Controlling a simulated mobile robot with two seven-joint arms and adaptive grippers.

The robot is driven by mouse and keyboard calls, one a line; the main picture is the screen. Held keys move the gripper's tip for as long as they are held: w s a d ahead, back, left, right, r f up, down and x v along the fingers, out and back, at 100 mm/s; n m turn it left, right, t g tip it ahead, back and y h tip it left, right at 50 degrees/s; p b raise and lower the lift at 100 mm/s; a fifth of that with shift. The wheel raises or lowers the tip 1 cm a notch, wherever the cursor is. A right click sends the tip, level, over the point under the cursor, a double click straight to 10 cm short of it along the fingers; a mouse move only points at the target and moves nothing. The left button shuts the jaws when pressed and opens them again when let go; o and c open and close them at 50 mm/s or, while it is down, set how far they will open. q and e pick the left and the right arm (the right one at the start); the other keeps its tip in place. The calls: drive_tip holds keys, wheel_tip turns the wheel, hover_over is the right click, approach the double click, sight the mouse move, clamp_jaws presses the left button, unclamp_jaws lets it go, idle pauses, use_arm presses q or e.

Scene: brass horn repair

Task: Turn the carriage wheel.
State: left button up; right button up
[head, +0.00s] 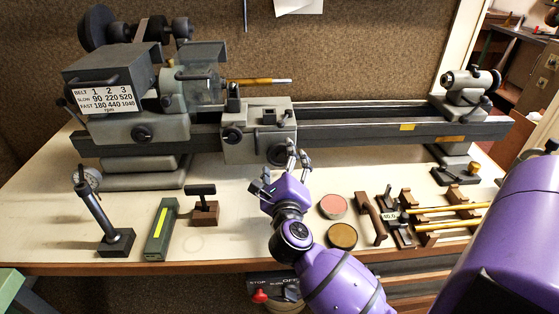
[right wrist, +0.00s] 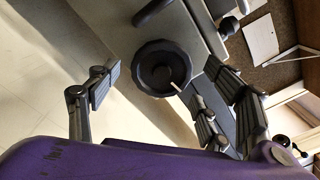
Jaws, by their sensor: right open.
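The carriage wheel (head: 279,154) is a dark round handwheel on the front of the grey lathe carriage (head: 250,140). In the right wrist view the wheel (right wrist: 148,57) shows as a dark ring with a small pale handle (right wrist: 176,88) at its lower right. My right gripper (head: 298,157) is open and empty, close in front of the wheel and slightly to its right. In the right wrist view its fingers (right wrist: 150,95) are spread to either side below the wheel. I cannot tell whether a finger touches the handle.
The lathe bed (head: 370,131) runs behind.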

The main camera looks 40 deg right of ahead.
drive_tip(key=shift+w+d, duration=0.25)
drive_tip(key=shift+w, duration=0.2)
drive_tip(key=c, duration=1.1)
